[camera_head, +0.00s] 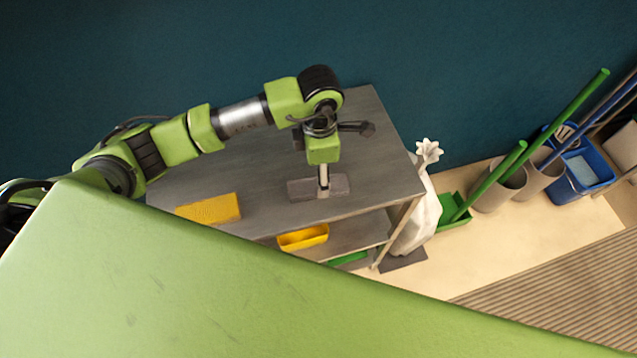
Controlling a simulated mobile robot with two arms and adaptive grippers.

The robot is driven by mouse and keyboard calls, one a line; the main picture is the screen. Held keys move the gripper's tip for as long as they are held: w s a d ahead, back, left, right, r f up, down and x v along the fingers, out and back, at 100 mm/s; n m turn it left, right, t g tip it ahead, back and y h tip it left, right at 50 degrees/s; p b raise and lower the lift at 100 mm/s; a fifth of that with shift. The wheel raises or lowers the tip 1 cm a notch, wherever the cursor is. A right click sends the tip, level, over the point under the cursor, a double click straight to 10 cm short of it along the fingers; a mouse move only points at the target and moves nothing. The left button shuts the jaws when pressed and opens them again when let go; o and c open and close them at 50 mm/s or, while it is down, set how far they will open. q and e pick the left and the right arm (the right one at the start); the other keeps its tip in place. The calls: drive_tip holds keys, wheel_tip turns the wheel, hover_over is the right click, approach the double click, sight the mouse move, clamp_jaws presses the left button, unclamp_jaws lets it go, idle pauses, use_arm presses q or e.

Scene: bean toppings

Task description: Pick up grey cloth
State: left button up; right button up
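The grey cloth (301,190) is a small flat grey block-like shape on the grey table top, near its front edge. My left gripper (323,190) points down at the middle of the cloth, with its fingertips at or just above it. I see the fingers edge-on as one narrow strip, so I cannot tell whether they are open or shut on the cloth. My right gripper is not in view.
A yellow sponge-like block (210,209) lies left on the table (375,150). A yellow bin (303,237) is on the shelf below. A white statue-like figure (418,210), grey cylinders with green poles and a blue bucket (581,172) stand right. My green body part covers the foreground.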

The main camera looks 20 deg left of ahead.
use_arm(q)
drive_tip(key=shift+s+f+p, duration=0.1)
drive_tip(key=shift+f+p, duration=0.2)
wheel_tip(320, 180, down, 4)
drive_tip(key=shift+a+r+p, duration=0.1)
drive_tip(key=shift+r+p, duration=0.1)
drive_tip(key=shift+p, duration=0.7)
drive_tip(key=shift+f, duration=0.55)
drive_tip(key=c, duration=1.2)
